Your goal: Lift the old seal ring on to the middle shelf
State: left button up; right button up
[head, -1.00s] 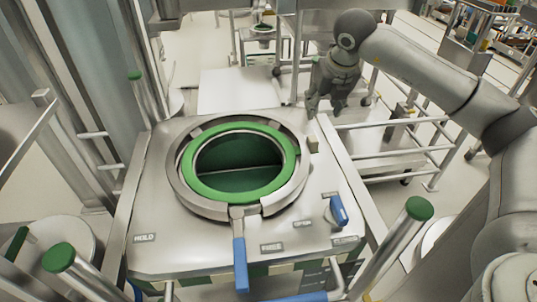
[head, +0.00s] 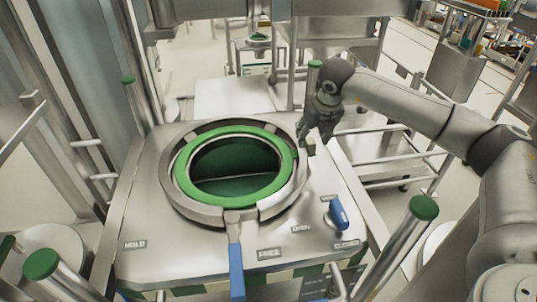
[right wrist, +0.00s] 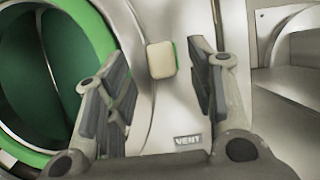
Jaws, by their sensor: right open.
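The green seal ring (head: 181,190) lies around the round opening of the steel machine top, inside a metal clamp collar. Part of it also shows at the left of the right wrist view (right wrist: 95,40). My right gripper (head: 314,138) is open, pointing down just right of the collar's far side. A small pale block (right wrist: 161,60) with a green edge shows between its two fingers in the right wrist view. I cannot tell whether the fingers touch it. My left gripper is not in view.
A blue-handled lever (head: 236,268) sticks out from the collar's front. A blue knob (head: 338,213) sits at the right of the machine top. Green-capped posts (head: 424,208) rise at the front corners. A railed metal frame (head: 385,150) stands to the right.

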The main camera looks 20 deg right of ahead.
aim_at(312, 141)
jog(key=shift+w+d+f+p, duration=0.1)
jog(key=shift+f+p, duration=0.25)
jog(key=shift+p, duration=0.05)
jog(key=p+x, duration=0.1)
jog(key=x, duration=0.2)
jog(key=shift+f, duration=0.15)
jog(key=shift+w+f, duration=0.1)
jog(key=shift+f, duration=0.3)
jog(key=shift+r, duration=0.1)
grip_shut()
